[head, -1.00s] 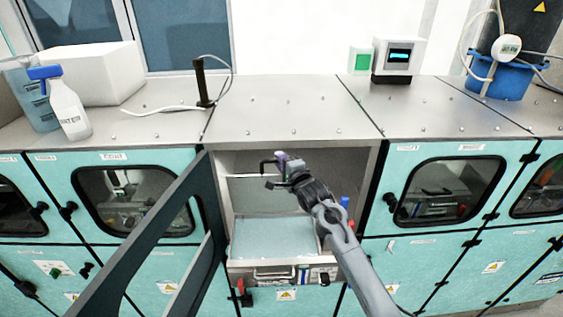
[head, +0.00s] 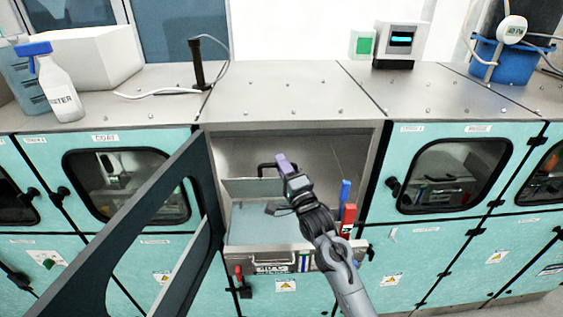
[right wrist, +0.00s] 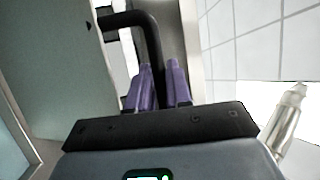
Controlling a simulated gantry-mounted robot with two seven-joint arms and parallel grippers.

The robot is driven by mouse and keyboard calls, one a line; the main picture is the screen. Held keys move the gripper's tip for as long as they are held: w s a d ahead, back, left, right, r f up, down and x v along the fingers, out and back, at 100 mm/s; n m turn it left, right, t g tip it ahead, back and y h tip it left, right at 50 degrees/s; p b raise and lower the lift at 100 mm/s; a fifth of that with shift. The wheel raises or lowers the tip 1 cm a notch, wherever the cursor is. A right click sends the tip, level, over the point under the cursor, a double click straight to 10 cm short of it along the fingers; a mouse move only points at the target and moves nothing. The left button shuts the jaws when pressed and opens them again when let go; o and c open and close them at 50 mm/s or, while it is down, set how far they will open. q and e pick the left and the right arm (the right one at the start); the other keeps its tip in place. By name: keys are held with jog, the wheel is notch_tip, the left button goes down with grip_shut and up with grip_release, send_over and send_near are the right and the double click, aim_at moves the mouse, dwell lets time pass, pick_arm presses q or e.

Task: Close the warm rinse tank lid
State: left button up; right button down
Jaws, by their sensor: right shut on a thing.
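The warm rinse tank is in the open middle bay, with pale blue liquid (head: 250,222) behind a metal front (head: 265,257). Its grey lid (head: 240,187) stands raised and tilted above the liquid, with a black bar handle (head: 263,168) on it. My right gripper (head: 283,163), with purple fingertips, is at the handle. In the right wrist view the purple fingers (right wrist: 160,88) are closed on the black handle bar (right wrist: 150,35), and the pale lid (right wrist: 60,70) fills the left side. My left gripper is not in view.
A dark open door (head: 150,225) with a window cutout swings out at the left of the bay. Blue and red levers (head: 346,205) stand at the tank's right. The steel counter (head: 280,90) overhangs the bay.

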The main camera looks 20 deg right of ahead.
jog(key=shift+s+a+f+n+t+y+b, duration=0.25)
jog(key=shift+s+f+t+b, duration=0.2)
jog(key=shift+s+b, duration=0.35)
jog(key=shift+s+a+f+n+t+y+b, duration=0.2)
jog(key=shift+s+f+n+t+b, duration=0.15)
jog(key=shift+s+f+b, duration=0.35)
jog(key=shift+s+a+f+n+t+y+b, duration=0.15)
jog(key=shift+s+f+n+t+y+b, duration=0.2)
jog(key=shift+s+b, duration=0.55)
jog(key=c, duration=1.1)
grip_release()
jog(key=shift+b+v, duration=1.3)
jog(key=shift+v, duration=4.1)
